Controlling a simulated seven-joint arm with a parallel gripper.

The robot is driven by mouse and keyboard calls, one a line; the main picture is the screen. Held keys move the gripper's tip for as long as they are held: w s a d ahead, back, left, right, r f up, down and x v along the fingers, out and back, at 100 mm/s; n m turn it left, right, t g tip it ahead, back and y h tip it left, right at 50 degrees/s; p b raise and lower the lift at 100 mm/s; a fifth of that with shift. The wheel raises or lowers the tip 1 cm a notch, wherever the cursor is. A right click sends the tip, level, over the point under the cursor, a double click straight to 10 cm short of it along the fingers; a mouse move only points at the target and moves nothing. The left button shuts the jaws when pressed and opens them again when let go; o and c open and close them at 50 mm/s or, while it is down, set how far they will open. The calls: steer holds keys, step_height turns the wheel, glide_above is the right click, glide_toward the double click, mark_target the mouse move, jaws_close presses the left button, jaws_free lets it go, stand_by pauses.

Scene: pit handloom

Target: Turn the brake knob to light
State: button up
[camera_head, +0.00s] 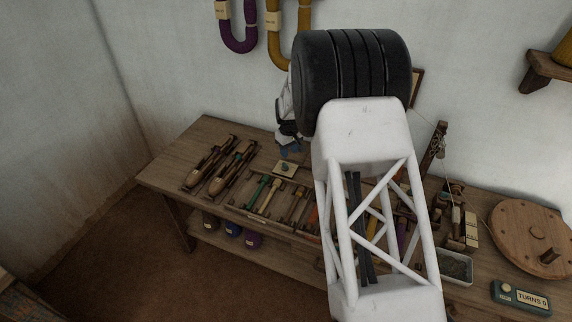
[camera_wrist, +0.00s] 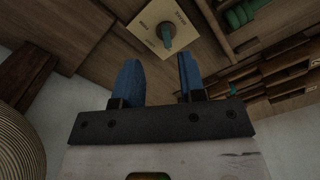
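The brake knob (camera_wrist: 167,35) is a teal-green knob on a cream square plate (camera_wrist: 150,38) with small dark lettering that I cannot read surely. In the head view the plate (camera_head: 277,166) lies on the bench, with the knob (camera_head: 285,168) on it. My gripper (camera_wrist: 159,62) has two blue fingers, spread apart with nothing between them. The knob shows just beyond the fingertips, between their lines, and looks apart from them. In the head view my gripper (camera_head: 288,147) is just above and behind the plate, partly hidden by my arm.
The wooden bench (camera_head: 160,172) holds dark wooden shuttles (camera_head: 225,168) on the left and a rack of coloured-handled tools (camera_head: 266,195) in front of the plate. A round wooden disc (camera_head: 535,238) and a turns counter (camera_head: 521,298) are at the right. My arm hides the bench's middle.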

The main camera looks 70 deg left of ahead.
mark_target(286, 165)
steer(key=shift+s+a+f, duration=0.1)
steer(key=shift+s+a, duration=0.35)
steer(key=shift+s, duration=0.05)
steer(key=shift+f, duration=0.15)
steer(key=shift+f, duration=3.75)
steer(key=shift+c, duration=0.4)
jaws_close()
